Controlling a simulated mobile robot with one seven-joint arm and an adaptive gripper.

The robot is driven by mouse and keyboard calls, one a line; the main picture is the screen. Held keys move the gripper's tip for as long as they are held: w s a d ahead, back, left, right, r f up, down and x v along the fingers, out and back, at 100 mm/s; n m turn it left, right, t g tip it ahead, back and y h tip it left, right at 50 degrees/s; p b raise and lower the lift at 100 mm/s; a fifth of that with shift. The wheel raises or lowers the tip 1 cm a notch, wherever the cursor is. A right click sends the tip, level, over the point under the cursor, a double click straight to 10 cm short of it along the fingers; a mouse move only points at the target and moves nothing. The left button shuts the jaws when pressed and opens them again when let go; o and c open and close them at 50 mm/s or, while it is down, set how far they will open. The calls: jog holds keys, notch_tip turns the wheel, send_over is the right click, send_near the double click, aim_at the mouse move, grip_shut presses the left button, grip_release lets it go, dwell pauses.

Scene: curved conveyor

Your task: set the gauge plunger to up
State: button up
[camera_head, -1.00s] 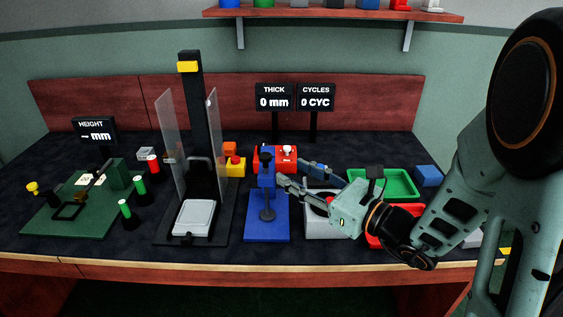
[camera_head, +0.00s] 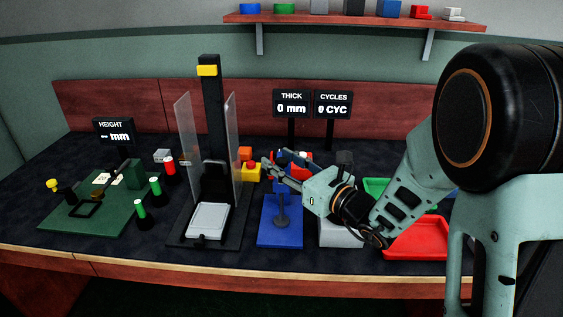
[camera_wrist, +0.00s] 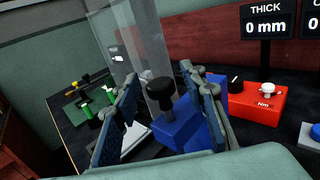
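The blue gauge stand (camera_head: 279,236) is on the bench in the middle of the head view, with a dark plunger foot (camera_head: 282,222) over its base. In the wrist view, the plunger's black knob (camera_wrist: 160,91) shows on a dark stem above the blue gauge body (camera_wrist: 182,128). My gripper (camera_head: 269,171) is at the top of the gauge in the head view and partly covers it. In the wrist view, my gripper (camera_wrist: 158,76) is open, with one finger on each side of the knob. Contact with the knob cannot be told. The THICK display (camera_head: 292,103) reads 0 mm.
A black press with clear side panels (camera_head: 232,135) stands close left of the gauge. A red box with a white knob (camera_wrist: 267,94) is behind it to the right. A red tray (camera_head: 416,238) is at the right. The bench front before the gauge is clear.

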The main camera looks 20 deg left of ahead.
jog(key=shift+c, duration=0.2)
grip_shut()
notch_tip(320, 180, up, 8)
jog(key=p, duration=0.4)
jog(key=shift+f, duration=0.15)
jog(key=shift+o, duration=0.2)
grip_release()
jog(key=shift+f, duration=0.1)
